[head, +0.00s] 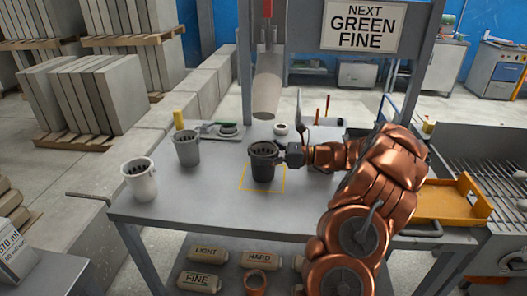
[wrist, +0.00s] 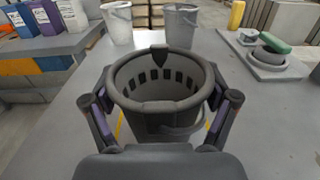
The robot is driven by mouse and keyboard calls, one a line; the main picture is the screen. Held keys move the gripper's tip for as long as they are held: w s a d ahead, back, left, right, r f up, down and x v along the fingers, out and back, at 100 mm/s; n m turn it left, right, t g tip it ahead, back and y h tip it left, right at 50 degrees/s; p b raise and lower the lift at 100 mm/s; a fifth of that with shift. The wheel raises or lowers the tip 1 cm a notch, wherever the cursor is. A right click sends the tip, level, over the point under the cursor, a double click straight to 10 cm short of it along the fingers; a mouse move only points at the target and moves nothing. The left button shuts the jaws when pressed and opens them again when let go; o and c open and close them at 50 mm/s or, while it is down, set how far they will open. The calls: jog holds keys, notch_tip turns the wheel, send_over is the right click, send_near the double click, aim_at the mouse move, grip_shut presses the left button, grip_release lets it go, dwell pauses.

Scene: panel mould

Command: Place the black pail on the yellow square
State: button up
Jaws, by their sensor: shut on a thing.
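The black pail (head: 263,169) is upright over the yellow square (head: 244,188), an outline on the grey table. My gripper (head: 281,154) holds the pail from the right side in the head view. In the wrist view the pail (wrist: 160,95) sits between the two fingers of my gripper (wrist: 160,122), which press on its sides. Parts of the yellow outline (wrist: 119,128) show beside the pail there. I cannot tell whether the pail's bottom touches the table.
A white pail (head: 140,181) and a grey pail (head: 186,149) stand on the left of the table (head: 215,222). A tray with a green-topped tool (head: 222,130) and a yellow cylinder (head: 179,120) are behind. A grey chute (head: 267,85) hangs behind the black pail. The table's front is clear.

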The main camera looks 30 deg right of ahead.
jog(key=shift+f, duration=0.15)
jog(key=o, duration=1.3)
jog(key=shift+o, duration=0.2)
jog(key=shift+r, duration=0.2)
jog(key=b+v, duration=0.1)
jog(key=v, duration=1.1)
